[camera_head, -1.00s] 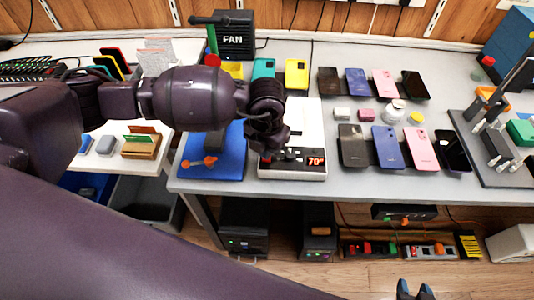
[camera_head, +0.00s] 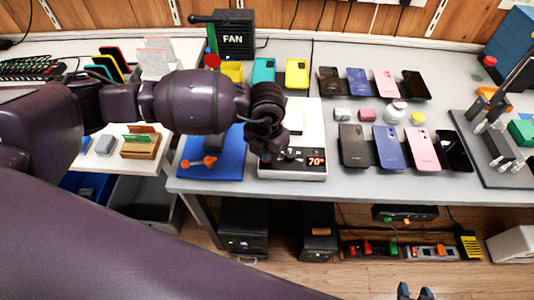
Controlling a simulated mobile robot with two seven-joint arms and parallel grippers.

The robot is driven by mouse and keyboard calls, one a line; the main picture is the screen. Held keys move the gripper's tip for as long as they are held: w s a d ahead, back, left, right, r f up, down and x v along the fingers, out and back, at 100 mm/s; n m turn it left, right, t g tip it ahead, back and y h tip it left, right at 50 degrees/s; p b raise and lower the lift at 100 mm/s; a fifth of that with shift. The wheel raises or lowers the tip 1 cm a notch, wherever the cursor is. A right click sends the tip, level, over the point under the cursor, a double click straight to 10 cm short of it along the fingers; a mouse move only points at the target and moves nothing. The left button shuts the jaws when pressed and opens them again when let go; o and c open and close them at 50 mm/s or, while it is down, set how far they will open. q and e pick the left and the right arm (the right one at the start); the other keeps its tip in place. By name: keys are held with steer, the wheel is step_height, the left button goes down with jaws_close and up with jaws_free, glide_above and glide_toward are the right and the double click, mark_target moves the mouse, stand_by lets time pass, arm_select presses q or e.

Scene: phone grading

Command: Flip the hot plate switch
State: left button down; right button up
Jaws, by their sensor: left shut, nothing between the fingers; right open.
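The hot plate (camera_head: 309,128) is a white box on the grey table, with a dark front panel and a red "70°" display (camera_head: 316,161). My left arm reaches in from the left, and my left gripper (camera_head: 272,158) is over the panel's left part. Its fingers are shut and empty. The gripper and wrist hide the panel's left end, so I cannot see the switch clearly or tell whether the fingers touch it. My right gripper (camera_head: 416,292) is open at the bottom edge, well away from the table, with only its tips showing.
A blue mat (camera_head: 226,167) with an orange tool (camera_head: 198,162) lies left of the hot plate. Several phones (camera_head: 389,147) lie in rows to the right, with small jars between. A fan box (camera_head: 233,38) stands behind my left arm.

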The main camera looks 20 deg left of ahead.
arm_select(q)
steer(key=shift+f, duration=0.35)
arm_select(e)
steer(key=shift+a+f, duration=0.15)
steer(key=shift+a, duration=0.05)
arm_select(q)
steer(key=shift+r, duration=0.1)
steer(key=shift+r+p, duration=1.1)
steer(key=shift+r, duration=0.7)
steer(key=shift+r+p, duration=1.1)
steer(key=shift+r, duration=0.55)
arm_select(e)
step_height(320, 180, up, 7)
steer(key=w+t, duration=0.1)
steer(key=w, duration=0.1)
steer(key=shift+s+d+f, duration=0.1)
steer(key=shift+d+f, duration=0.05)
